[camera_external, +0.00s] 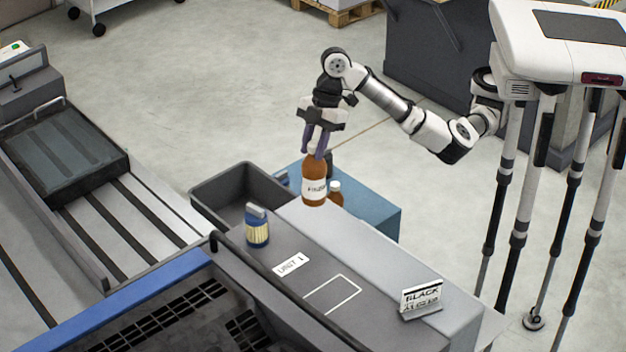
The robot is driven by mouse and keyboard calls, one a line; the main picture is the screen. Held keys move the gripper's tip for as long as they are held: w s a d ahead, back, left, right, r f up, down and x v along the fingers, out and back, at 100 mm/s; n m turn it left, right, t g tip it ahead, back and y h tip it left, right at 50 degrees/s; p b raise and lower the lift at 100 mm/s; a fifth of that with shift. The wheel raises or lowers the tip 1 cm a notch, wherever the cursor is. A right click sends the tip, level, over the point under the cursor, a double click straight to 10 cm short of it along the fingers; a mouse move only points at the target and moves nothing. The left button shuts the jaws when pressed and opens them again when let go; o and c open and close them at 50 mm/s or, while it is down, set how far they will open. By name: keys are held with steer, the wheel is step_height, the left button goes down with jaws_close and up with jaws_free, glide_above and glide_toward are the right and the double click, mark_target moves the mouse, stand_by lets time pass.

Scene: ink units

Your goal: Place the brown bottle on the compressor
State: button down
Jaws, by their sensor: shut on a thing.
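My gripper (318,148) points down and is shut on the top of a brown bottle (313,190) with a white label. The bottle is upright. Its base appears at the far end of the long grey unit (410,285); I cannot tell whether it touches or hangs above. A smaller brown bottle (336,192) with a white cap shows just behind it, partly hidden. No thing is clearly marked as the compressor. The grey unit carries a "UNIT 1" label (291,264) and a white outlined rectangle (332,294) on its top.
A dark open bin (215,195) and a blue box (383,212) lie behind. The outlined rectangle is bare.

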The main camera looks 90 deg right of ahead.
steer(key=w+d+f+m+t+h+b, duration=0.15)
steer(key=w+d+f+m, duration=0.45)
steer(key=d, duration=0.6)
steer(key=w+d+f+m+h+b, duration=0.1)
steer(key=w+d+f+b, duration=0.25)
steer(key=d+f, duration=0.6)
steer(key=s+d+f+m+h+b, duration=0.15)
steer(key=d+f, duration=0.25)
steer(key=d, duration=0.6)
steer(key=s+d+f+m+b, duration=0.1)
steer(key=d+f+m+b, duration=0.3)
steer(key=d, duration=0.6)
steer(key=s+d+f+m+h+p, duration=0.15)
steer(key=d+f, duration=0.35)
steer(key=d, duration=0.5)
step_height(320, 180, down, 20)
steer(key=shift+a, duration=0.25)
steer(key=shift+y, duration=0.25)
steer(key=shift+f+b, duration=0.15)
steer(key=shift+b, duration=0.15)
steer(key=c, duration=1.1)
jaws_free()
